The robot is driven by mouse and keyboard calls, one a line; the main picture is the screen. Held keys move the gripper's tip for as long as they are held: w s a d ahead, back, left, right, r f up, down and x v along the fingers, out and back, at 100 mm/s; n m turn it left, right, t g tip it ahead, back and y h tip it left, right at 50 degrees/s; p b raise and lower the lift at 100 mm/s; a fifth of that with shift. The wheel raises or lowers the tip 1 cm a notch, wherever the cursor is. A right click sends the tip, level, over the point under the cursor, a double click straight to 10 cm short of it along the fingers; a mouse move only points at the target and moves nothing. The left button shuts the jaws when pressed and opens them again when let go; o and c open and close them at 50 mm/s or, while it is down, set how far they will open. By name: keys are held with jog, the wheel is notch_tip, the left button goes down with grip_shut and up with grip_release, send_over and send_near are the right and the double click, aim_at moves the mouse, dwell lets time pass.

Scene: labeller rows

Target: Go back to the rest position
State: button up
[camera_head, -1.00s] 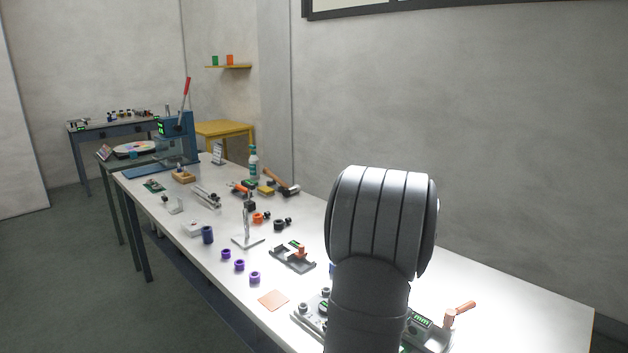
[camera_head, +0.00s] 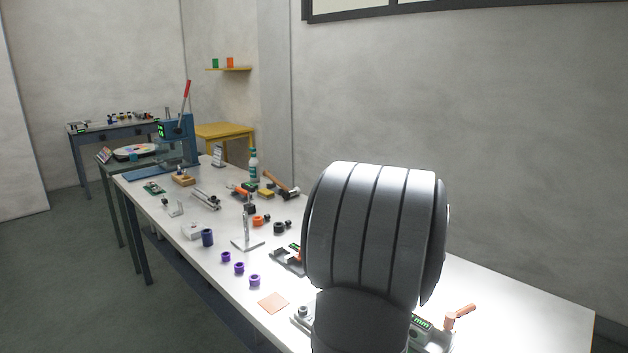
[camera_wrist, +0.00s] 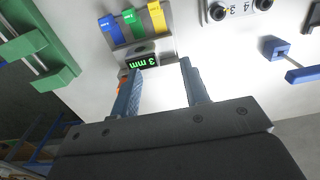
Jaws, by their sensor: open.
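My gripper (camera_wrist: 162,70) is open in the wrist view, with two blue fingers apart and nothing between them but the pale table surface. Close beyond the fingertips is a grey device with a green "3 mm" display (camera_wrist: 142,61), holding blue, green and yellow tabs. In the head view my grey arm rises over the near part of the white table (camera_head: 540,300). The gripper itself does not show there.
Purple rings (camera_head: 254,280) and a copper-coloured square (camera_head: 273,302) lie left of my arm. A dark blue cylinder (camera_head: 207,237), a hammer (camera_head: 284,187) and a bottle (camera_head: 253,165) stand or lie farther back. In the wrist view, a green frame (camera_wrist: 35,45) is at left, a blue part (camera_wrist: 277,48) at right.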

jog(key=w+a+r+g+h, duration=0.1)
jog(key=w+a+h, duration=0.1)
jog(key=a+h, duration=0.2)
jog(key=shift+a, duration=1.6)
jog(key=shift+w+r, duration=0.1)
